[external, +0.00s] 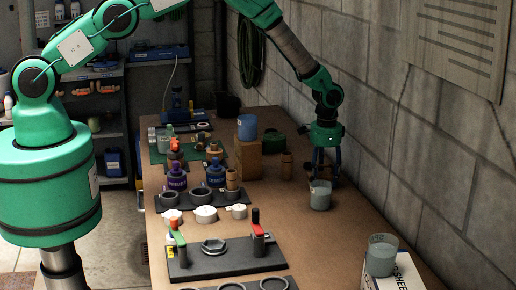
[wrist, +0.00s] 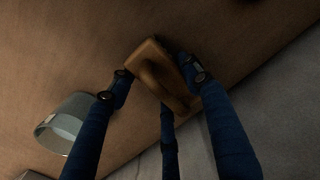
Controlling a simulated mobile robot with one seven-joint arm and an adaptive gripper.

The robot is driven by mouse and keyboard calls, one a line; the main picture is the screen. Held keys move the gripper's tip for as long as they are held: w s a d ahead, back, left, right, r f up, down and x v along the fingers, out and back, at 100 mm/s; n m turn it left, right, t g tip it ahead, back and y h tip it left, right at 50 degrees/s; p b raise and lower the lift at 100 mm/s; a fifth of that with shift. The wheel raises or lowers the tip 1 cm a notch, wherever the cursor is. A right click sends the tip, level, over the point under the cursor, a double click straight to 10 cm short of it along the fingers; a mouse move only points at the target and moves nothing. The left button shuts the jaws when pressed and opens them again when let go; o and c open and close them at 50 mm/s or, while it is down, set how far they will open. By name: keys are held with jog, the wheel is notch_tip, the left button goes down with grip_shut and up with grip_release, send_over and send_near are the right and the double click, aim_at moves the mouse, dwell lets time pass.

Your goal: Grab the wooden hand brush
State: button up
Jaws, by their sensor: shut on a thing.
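The wooden hand brush (wrist: 152,65) is a brown wooden block between my gripper's blue fingers in the wrist view. My gripper (wrist: 155,75) is shut on it, with dark fingertips on both sides and a third finger below. In the external view my gripper (external: 325,168) points down low over the right side of the table, near the wall. The brush is not clearly visible there, behind the fingers and a grey cup.
The grey cup (external: 320,196) stands just in front of my gripper; it also shows in the wrist view (wrist: 68,125). A wooden box (external: 248,160) bearing a blue container (external: 247,128) stands to the left. Black racks (external: 215,262) fill the table's left. The block wall (external: 400,130) is close on the right.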

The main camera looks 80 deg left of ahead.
aim_at(322, 175)
jog(key=shift+r, duration=0.1)
jog(key=shift+r, duration=0.65)
jog(key=shift+c, duration=0.2)
jog(key=shift+s+r+b, duration=0.2)
jog(key=shift+r, duration=0.35)
jog(key=shift+s+r+b, duration=0.15)
jog(key=shift+s+r, duration=0.05)
jog(key=shift+r, duration=0.3)
jog(key=s, duration=0.5)
jog(key=s+r, duration=0.1)
jog(key=s, duration=0.4)
jog(key=s+d+b, duration=0.1)
jog(key=s, duration=0.4)
jog(key=shift+s+r, duration=0.1)
jog(key=shift+r, duration=0.1)
